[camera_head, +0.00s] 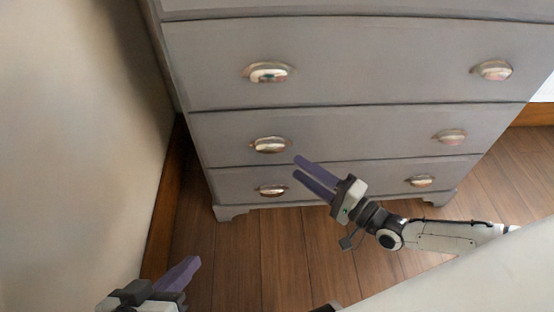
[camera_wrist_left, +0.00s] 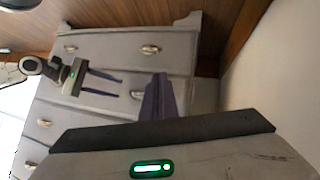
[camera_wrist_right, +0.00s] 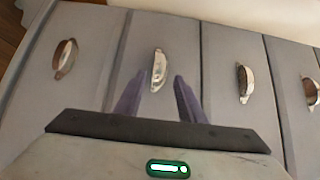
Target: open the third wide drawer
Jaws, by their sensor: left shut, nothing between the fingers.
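A grey chest of drawers (camera_head: 350,88) stands ahead with its drawers stacked and all shut. Each full drawer in the head view has two metal cup handles. The second drawer from the bottom (camera_head: 360,138) has a left handle (camera_head: 270,144) and a right handle (camera_head: 450,137). My right gripper (camera_head: 297,166) is open and empty in front of the left handle. In the right wrist view that handle (camera_wrist_right: 159,70) lies between the spread fingers, apparently ungripped. My left gripper (camera_head: 194,261) is shut and empty, low at the left; its fingers (camera_wrist_left: 160,78) also show in the left wrist view.
A pale wall (camera_head: 70,110) with a brown skirting board (camera_head: 166,210) is close on the left. The bottom drawer's left handle (camera_head: 271,190) is just below my right fingers. Bare wooden floor (camera_head: 255,255) lies in front of the chest.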

